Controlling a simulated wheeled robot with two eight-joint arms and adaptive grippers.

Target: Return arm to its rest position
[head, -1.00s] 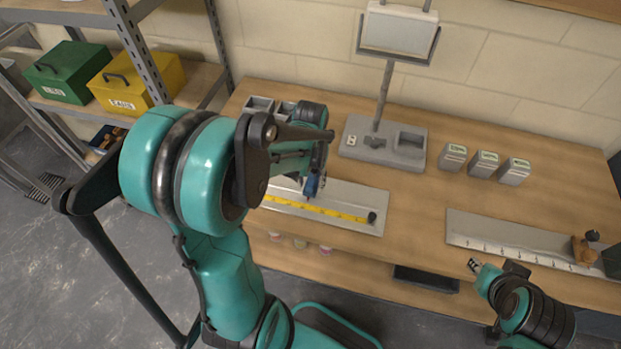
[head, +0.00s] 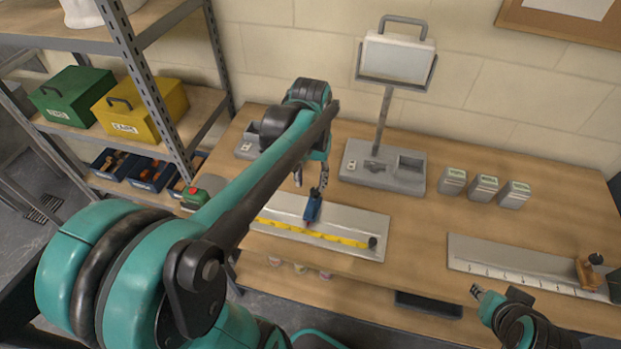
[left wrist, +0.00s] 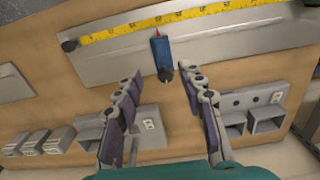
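My left arm reaches from the lower left over the workbench. My left gripper (head: 310,178) hangs above a metal plate (head: 362,221), apart from it. In the left wrist view the gripper (left wrist: 162,76) is open, with nothing between its fingers. A small blue tool (head: 313,207) rests on the plate by a yellow measuring tape (head: 330,236). It also shows just beyond the fingertips in the left wrist view (left wrist: 161,50). My right gripper (head: 476,291) is low by the bench's front edge; its finger opening is too small to make out.
A lamp on a grey base (head: 384,167) stands at the back, with three grey tins (head: 484,188) to its right. A ruler plate (head: 530,262) lies at the right. A shelf with green (head: 72,97) and yellow (head: 141,103) boxes stands left.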

